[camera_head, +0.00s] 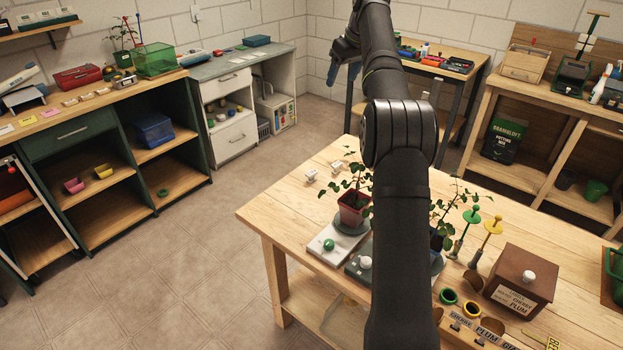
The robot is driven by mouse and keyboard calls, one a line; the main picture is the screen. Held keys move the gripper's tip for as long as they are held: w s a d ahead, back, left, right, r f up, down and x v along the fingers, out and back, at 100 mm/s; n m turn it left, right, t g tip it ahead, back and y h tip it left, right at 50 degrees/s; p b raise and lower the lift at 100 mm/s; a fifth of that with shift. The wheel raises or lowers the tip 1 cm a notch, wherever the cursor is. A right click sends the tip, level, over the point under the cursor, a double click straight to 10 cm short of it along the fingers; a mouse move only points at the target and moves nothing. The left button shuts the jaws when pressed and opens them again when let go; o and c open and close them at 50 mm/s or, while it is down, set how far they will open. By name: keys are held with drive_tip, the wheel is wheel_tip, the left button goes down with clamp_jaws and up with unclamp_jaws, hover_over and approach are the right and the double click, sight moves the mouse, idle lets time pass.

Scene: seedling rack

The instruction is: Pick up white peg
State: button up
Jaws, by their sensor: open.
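A small white round-topped piece (365,262) sits on a dark slab on the wooden bench; it may be the white peg, but its shape below the top is unclear. Two small white pieces (338,167) (311,176) lie near the bench's back left edge, too small to identify. My gripper (342,73) is raised in the upper middle of the picture, well away from these pieces. Its bluish fingers point down, open, and I see nothing between them. My arm crosses the bench and hides part of it.
A white slab with a green knob (328,244) is beside the dark slab. A potted plant (354,207) stands behind. Right of my arm are green and yellow tools (489,232) and a brown box (519,279). The bench's left end (268,215) is clear.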

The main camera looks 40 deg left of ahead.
drive_tip(key=s+a+n, duration=0.1)
drive_tip(key=s+a, duration=0.1)
drive_tip(key=a, duration=0.2)
approach(312, 173)
drive_tip(key=shift+y, duration=0.3)
drive_tip(key=x, duration=0.4)
drive_tip(key=shift+s+f, duration=0.2)
drive_tip(key=shift+f, duration=0.15)
drive_tip(key=shift+w+x, duration=0.15)
drive_tip(key=shift+x, duration=1.25)
drive_tip(key=shift+w+x, duration=0.1)
drive_tip(key=shift+x, duration=1.35)
drive_tip(key=c, duration=1.1)
